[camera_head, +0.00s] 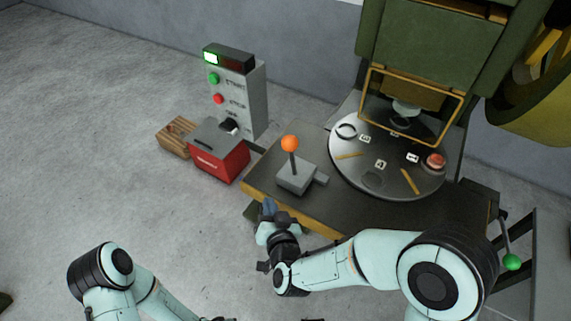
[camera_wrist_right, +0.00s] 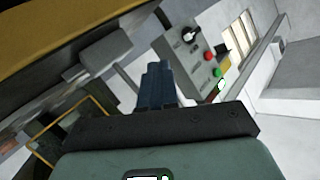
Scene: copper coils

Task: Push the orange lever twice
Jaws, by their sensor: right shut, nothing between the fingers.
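The orange lever (camera_head: 290,144) has an orange ball on a dark stick and stands up from a grey box base (camera_head: 297,178) on the dark table. My right gripper (camera_head: 268,207) is shut and empty at the table's front edge, in front of and a little left of the lever base, apart from it. In the right wrist view its dark blue fingers (camera_wrist_right: 157,82) are together. The grey lever base (camera_wrist_right: 92,58) shows at upper left there; the orange ball is not visible in that view. My left arm is at the bottom left in the head view; its gripper is not clearly visible.
A grey control box (camera_head: 252,100) with green and red buttons, a red toolbox (camera_head: 222,162) and a wooden crate (camera_head: 172,138) stand left.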

